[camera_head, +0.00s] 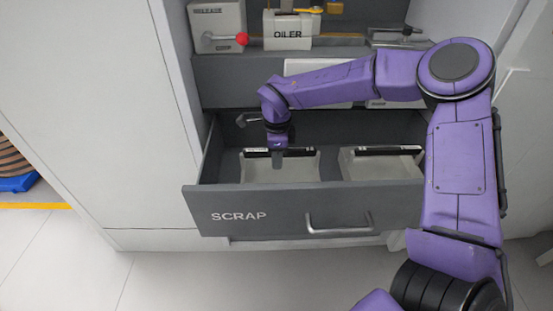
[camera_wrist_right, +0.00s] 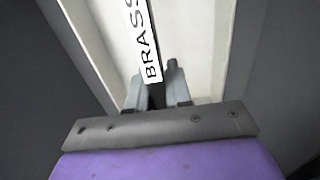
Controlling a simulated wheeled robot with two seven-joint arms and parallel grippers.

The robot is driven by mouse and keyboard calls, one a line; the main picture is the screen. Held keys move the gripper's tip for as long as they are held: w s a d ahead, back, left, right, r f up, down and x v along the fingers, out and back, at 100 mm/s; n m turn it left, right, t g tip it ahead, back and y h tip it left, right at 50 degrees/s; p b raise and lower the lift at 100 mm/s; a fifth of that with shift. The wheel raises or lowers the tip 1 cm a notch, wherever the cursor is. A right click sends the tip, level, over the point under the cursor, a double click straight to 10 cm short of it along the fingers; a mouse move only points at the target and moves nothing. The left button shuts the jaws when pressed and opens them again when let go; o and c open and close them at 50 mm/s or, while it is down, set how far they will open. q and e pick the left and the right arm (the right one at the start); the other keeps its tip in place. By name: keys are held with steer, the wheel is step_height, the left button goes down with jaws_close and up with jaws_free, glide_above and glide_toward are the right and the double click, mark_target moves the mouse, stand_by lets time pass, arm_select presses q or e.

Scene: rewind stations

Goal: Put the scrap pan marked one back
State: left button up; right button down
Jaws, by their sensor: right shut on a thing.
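The open drawer marked SCRAP (camera_head: 270,214) holds two pale pans with dark bars along their tops. My right gripper (camera_head: 278,160) reaches down into the drawer and is shut on the dark bar of the left pan (camera_head: 303,168). In the right wrist view the fingers (camera_wrist_right: 157,95) grip this bar, beside a white label (camera_wrist_right: 145,50) reading BRASS, with the pale inside of the pan (camera_wrist_right: 205,45) around it. I cannot tell whether the pan rests on the drawer floor. The right pan (camera_head: 385,167) stands beside it. My left gripper is not in view.
The drawer handle (camera_head: 340,222) is on the front. My right arm covers the right side. Cabinet panels stand on both sides.

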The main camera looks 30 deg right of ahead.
steer(key=shift+f, duration=0.1)
steer(key=c, duration=1)
jaws_free()
steer(key=shift+c, duration=0.2)
step_height(320, 180, up, 12)
steer(key=p, duration=0.3)
